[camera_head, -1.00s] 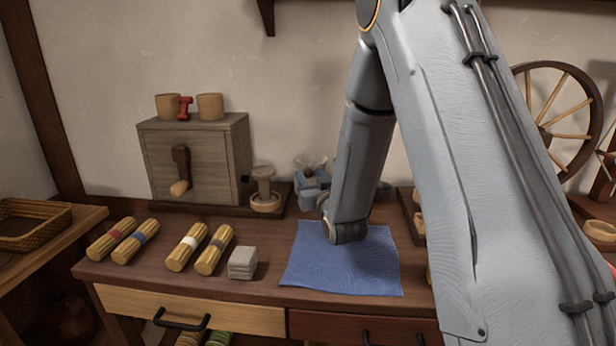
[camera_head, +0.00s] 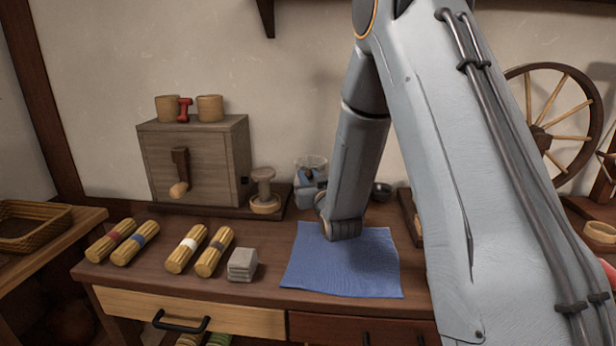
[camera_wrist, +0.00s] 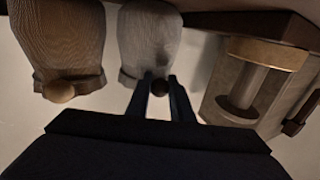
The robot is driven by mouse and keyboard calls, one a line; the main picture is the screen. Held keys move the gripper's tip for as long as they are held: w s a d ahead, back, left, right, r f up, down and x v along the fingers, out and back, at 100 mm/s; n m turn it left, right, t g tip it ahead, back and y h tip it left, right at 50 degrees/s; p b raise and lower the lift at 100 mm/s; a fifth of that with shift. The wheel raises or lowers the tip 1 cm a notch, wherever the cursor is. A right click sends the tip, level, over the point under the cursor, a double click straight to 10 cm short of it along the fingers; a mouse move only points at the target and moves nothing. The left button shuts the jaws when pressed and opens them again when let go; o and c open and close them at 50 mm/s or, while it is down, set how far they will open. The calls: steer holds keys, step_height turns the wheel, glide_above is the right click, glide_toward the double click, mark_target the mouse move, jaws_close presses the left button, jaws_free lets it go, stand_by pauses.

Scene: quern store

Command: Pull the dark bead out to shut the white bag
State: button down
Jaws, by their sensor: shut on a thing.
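In the wrist view the white bag (camera_wrist: 148,38) shows as a pale grey shape at top centre. The dark bead (camera_wrist: 159,88) is at its near end, between the two fingertips of my gripper (camera_wrist: 159,80). My gripper is shut on the bead. I cannot tell how far the bead stands out from the bag. A brown bag (camera_wrist: 58,35) with a light wooden bead (camera_wrist: 58,92) is to its left. In the head view my forearm hides most of the gripper and bags.
A wooden stand with a round column (camera_wrist: 245,88) is close on the right in the wrist view. On the bench are a blue cloth (camera_head: 345,270), grey blocks (camera_head: 242,265), straw bundles (camera_head: 185,249) and a wooden cabinet (camera_head: 190,155). The cloth is bare.

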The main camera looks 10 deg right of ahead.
steer(key=s, duration=0.1)
steer(key=s+a, duration=0.1)
steer(key=s, duration=0.1)
steer(key=s+p, duration=0.1)
steer(key=shift+s+a, duration=0.35)
steer(key=shift+s, duration=0.05)
steer(key=c, duration=1.5)
jaws_free()
steer(key=shift+c, duration=0.2)
steer(key=s, duration=0.7)
steer(key=shift+s+d+p, duration=0.25)
steer(key=shift+s+p, duration=0.05)
steer(key=shift+s, duration=0.1)
